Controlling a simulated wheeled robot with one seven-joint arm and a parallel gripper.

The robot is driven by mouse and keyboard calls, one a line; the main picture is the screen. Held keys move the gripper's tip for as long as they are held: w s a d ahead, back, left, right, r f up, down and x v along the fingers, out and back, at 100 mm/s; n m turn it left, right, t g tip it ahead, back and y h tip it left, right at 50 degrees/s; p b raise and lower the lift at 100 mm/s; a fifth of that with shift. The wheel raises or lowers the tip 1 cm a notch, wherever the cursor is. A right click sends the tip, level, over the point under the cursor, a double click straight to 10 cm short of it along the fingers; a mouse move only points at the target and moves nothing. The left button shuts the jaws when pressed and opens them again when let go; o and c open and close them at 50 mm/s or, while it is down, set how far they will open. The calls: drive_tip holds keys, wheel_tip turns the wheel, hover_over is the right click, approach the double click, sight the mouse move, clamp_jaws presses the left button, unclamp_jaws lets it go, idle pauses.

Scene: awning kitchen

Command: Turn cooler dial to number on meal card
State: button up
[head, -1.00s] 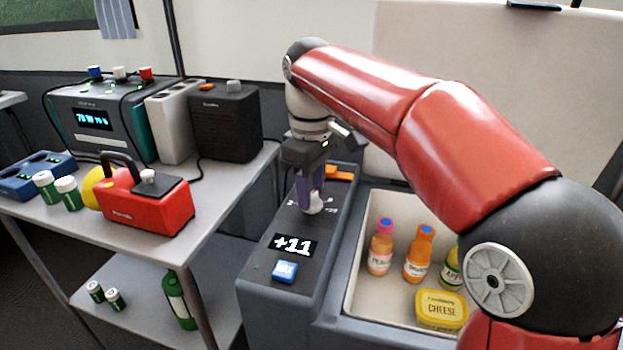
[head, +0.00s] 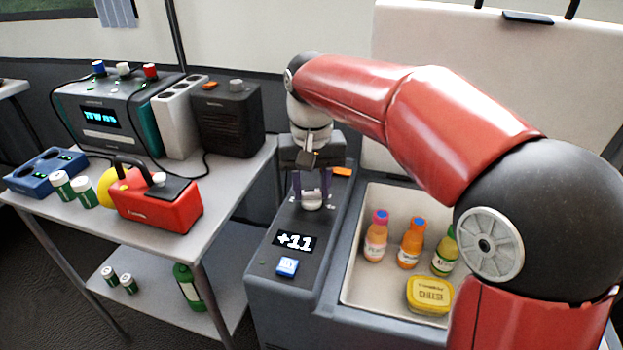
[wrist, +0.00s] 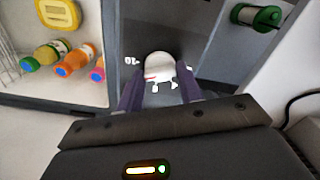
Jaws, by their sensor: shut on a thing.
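The cooler (head: 262,308) has a grey control panel along its left side. A white dial (head: 312,200) sits on the panel, with my gripper (head: 312,188) around it. The gripper is shut on the dial from above, one purple finger on each side. In the wrist view the white dial (wrist: 159,68) lies between the fingers, with a red mark and white scale marks by it, too small to read surely. The display (head: 296,242) reads +11. A blue button (head: 288,267) is below it, and an orange switch (head: 342,172) is behind the dial. No meal card is seen.
The open cooler bin (head: 352,290) at right holds several bottles (head: 411,243) and a yellow cheese tub (head: 430,295). The raised lid (head: 440,60) stands behind. A table (head: 225,215) at left carries a red box (head: 160,208), a power unit (head: 105,118) and a black speaker-like box (head: 228,122).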

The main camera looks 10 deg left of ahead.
sight(311, 193)
drive_tip(key=m, duration=0.4)
drive_tip(key=shift+m, duration=0.3)
idle(0.5)
drive_tip(key=o, duration=1)
wheel_tip(311, 193, up, 7)
drive_tip(key=shift+f, duration=0.15)
drive_tip(key=shift+r, duration=0.6)
